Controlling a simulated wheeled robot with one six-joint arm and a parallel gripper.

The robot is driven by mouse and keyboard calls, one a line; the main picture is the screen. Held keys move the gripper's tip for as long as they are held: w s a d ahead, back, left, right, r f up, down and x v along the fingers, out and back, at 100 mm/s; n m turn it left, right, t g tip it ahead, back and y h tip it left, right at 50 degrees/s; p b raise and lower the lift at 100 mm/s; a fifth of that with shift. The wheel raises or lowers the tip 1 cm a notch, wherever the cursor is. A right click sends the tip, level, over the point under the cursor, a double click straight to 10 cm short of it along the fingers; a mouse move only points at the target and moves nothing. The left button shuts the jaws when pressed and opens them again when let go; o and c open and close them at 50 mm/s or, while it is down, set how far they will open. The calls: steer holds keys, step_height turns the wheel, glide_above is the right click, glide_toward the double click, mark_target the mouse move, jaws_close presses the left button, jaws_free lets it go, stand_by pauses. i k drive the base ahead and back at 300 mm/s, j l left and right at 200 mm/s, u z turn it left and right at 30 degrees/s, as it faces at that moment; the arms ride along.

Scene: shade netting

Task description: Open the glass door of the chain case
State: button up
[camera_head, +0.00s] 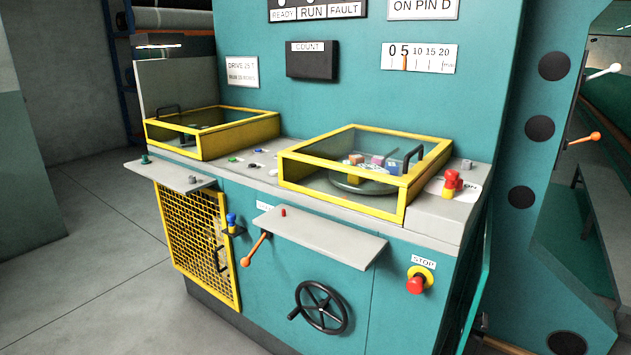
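Two low cases with yellow frames and clear panes sit on the teal machine's grey top. The right case (335,152) has a dark handle (412,158) at its right side. Through its panes I see a dark round plate (362,185) with several small coloured blocks on it. The left case (215,140) has a dark handle (168,110) at its far left; its contents are unclear. Both cases look closed. No readable label tells which one is the chain case. My gripper is not in view.
A red knob (451,181) stands right of the right case. Grey shelves (318,237) (168,176) jut from the front. Below are a yellow mesh door (195,240), an orange-tipped lever (256,248), a black handwheel (320,307) and a red stop button (415,284). Floor at left is clear.

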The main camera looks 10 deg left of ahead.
mark_target(478, 292)
steer(key=u, duration=0.5)
steer(key=i+l+z, duration=0.8)
steer(key=k+l, duration=0.05)
steer(key=k, duration=0.05)
